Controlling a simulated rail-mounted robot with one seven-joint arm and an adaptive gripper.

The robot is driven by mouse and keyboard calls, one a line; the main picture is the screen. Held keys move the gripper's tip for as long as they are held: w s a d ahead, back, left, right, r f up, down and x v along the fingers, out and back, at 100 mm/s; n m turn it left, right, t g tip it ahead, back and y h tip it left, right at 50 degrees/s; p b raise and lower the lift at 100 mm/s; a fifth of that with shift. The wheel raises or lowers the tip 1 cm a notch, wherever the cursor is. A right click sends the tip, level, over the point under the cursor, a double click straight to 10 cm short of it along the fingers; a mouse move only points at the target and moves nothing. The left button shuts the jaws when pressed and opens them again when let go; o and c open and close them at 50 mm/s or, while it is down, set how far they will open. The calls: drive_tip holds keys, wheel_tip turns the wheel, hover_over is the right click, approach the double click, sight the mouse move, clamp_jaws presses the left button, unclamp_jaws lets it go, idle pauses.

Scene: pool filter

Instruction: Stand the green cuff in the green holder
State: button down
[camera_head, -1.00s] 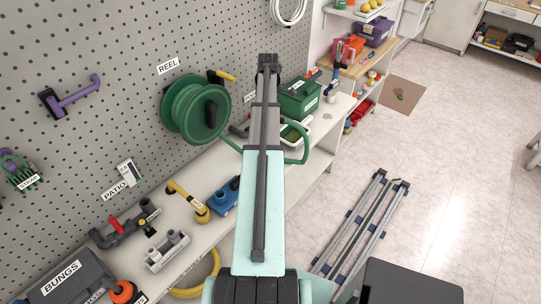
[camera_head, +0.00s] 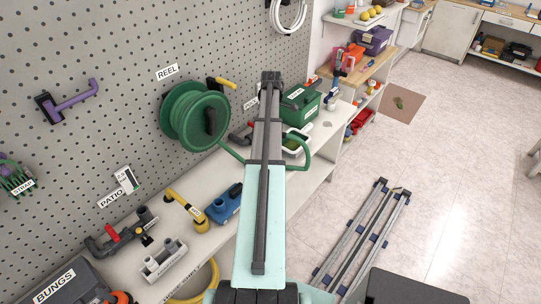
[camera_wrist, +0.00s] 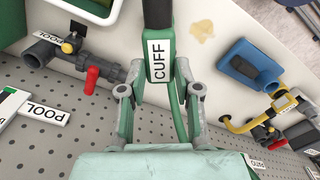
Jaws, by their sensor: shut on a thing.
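In the wrist view, a green piece with a white CUFF label (camera_wrist: 168,58) and a dark upper part sits between the fingers of my gripper (camera_wrist: 160,80). The gripper is shut on this green cuff, close to the label. The lower end of the cuff is hard to make out behind the fingers. In the head view my arm reaches over the shelf, and it hides the gripper and cuff. I cannot pick out the green holder with certainty in either view.
The shelf (camera_head: 318,165) runs along a pegboard (camera_head: 110,70). A green reel (camera_head: 182,118) with a looping hose hangs left of my arm. Pipes with a red handle (camera_wrist: 91,80) lie left of the cuff.

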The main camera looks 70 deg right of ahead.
drive_tip(key=shift+f, duration=0.15)
drive_tip(key=shift+f+b, duration=1.25)
drive_tip(key=shift+f, duration=1.4)
drive_tip(key=shift+f+b, duration=1.25)
drive_tip(key=shift+f, duration=1.55)
drive_tip(key=c, duration=0.7)
unclamp_jaws()
drive_tip(key=shift+r+p, duration=1.2)
drive_tip(key=shift+r, duration=1.3)
